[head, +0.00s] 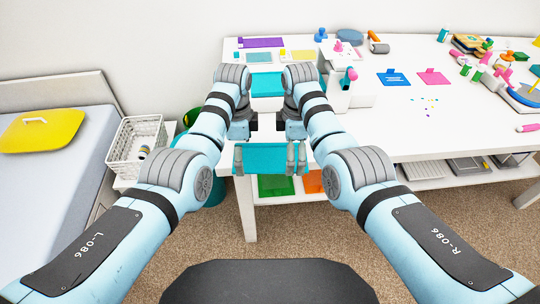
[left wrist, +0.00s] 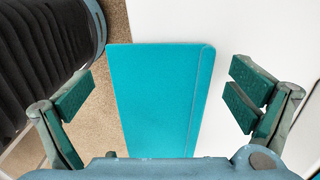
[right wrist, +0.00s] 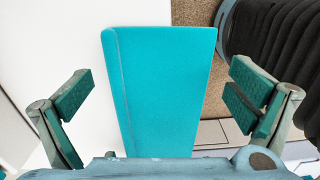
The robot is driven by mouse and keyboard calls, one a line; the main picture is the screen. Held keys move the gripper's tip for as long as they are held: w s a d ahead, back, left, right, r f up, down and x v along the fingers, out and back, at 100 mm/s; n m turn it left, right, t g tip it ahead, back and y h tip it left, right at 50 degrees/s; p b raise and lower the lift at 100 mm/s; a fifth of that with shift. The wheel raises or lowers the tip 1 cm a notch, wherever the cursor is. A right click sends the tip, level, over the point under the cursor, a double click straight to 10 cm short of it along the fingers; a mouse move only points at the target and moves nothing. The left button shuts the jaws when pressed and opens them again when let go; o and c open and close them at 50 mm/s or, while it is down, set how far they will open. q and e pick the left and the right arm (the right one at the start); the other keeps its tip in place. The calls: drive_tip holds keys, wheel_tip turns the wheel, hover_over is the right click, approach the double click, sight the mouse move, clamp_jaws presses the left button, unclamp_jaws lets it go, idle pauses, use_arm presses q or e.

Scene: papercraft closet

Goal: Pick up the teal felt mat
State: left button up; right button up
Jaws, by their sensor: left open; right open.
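The teal felt mat (head: 268,160) is a flat teal rectangle at the near edge of the white table, with a thin line along one side. It also fills the middle of the left wrist view (left wrist: 155,100) and the right wrist view (right wrist: 165,100). My left gripper (head: 239,158) is open over the mat's left end, with its fingers apart on either side of the mat and nothing held. My right gripper (head: 296,157) is open over the right end in the same way. Finger contact with the mat cannot be told.
Another teal piece (head: 267,85) lies farther back between my arms. The white table (head: 390,130) has craft items at its back and right. Green (head: 276,186) and orange (head: 312,183) sheets lie on the shelf below. A white basket (head: 135,140) stands left, beside a bed.

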use_arm(q)
drive_tip(key=shift+c, duration=0.6)
use_arm(e)
drive_tip(key=shift+c, duration=0.6)
use_arm(q)
drive_tip(key=c, duration=1)
use_arm(e)
drive_tip(key=c, duration=1)
use_arm(q)
drive_tip(key=shift+s+r, duration=0.1)
drive_tip(key=shift+s, duration=0.1)
drive_tip(key=c, duration=1.2)
use_arm(e)
drive_tip(key=shift+s+r, duration=0.1)
drive_tip(key=shift+s, duration=0.1)
drive_tip(key=c, duration=1.3)
use_arm(q)
clamp_jaws()
use_arm(e)
clamp_jaws()
